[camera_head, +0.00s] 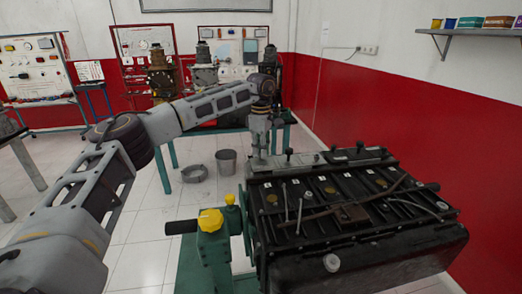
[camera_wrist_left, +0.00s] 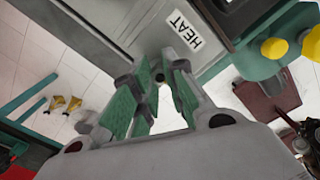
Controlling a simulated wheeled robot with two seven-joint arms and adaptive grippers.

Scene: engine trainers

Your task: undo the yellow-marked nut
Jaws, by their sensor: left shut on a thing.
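My left gripper (camera_head: 260,148) points down at the back left corner of the black engine block (camera_head: 350,260). In the left wrist view its green-padded fingers (camera_wrist_left: 170,80) are close together, shut on a small part hidden between the tips. I cannot tell whether that part is the yellow-marked nut; no yellow mark shows there. My right gripper is not in view.
The engine top carries loose rods and a dark bar (camera_head: 325,211). A green stand with a yellow knob (camera_head: 210,220) is at its left. A bucket (camera_head: 227,162) and a ring (camera_head: 194,173) sit on the tiled floor. A red wall is close on the right.

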